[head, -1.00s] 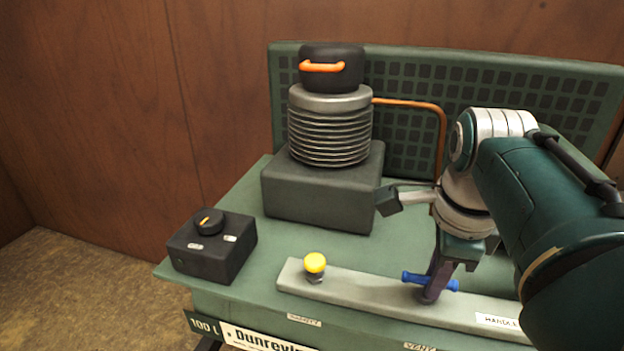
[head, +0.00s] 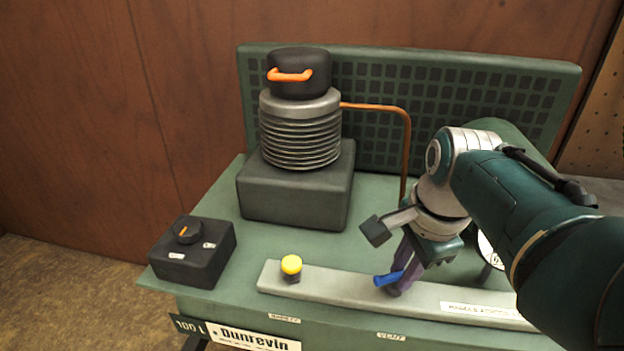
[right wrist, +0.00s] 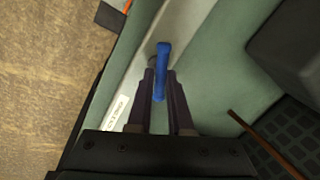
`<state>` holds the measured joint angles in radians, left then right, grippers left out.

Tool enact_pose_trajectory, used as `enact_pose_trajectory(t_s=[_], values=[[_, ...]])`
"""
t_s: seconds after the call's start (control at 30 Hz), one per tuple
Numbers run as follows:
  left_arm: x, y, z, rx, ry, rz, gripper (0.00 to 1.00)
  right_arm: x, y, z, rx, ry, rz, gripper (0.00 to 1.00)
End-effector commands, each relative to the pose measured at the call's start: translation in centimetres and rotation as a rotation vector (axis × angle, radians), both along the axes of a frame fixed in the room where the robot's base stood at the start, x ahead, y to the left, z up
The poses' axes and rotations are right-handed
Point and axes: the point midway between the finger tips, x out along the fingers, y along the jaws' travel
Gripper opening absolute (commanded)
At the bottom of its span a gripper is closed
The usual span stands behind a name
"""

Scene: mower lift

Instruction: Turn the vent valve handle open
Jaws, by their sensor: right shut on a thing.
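The blue vent valve handle (head: 389,279) sits on the pale grey manifold bar above the "VENT" label (head: 391,336). My right gripper (head: 396,288) reaches down onto it from the right and is shut on it. In the head view the handle slants, its left end nearer the front, and the fingers hide its right part. In the right wrist view the handle (right wrist: 161,72) stands between the two dark fingers (right wrist: 160,98) and sticks out past their tips. My left gripper is not in view.
A yellow-capped safety valve (head: 291,265) stands left on the manifold bar (head: 335,281). A black switch box (head: 190,268) sits at the front left. A finned compressor (head: 300,130) with a copper pipe (head: 405,150) stands behind. A round gauge (head: 488,250) is partly hidden by my arm.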

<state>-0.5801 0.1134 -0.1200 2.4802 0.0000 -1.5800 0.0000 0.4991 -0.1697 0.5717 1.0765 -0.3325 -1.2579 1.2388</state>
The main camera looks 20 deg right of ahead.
Motion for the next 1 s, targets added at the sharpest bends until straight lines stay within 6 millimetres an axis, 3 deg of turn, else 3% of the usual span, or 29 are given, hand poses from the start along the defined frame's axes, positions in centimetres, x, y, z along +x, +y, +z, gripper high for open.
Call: enact_pose_trajectory(t_s=[0.4, 1.0], values=[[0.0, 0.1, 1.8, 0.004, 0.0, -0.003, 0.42, 0.2, -0.3, 0.0, -0.003, 0.003, 0.393, 0.0], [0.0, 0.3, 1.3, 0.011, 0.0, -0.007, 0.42, 0.5, -0.3, -0.3, -0.005, 0.002, 0.921, 0.0]])
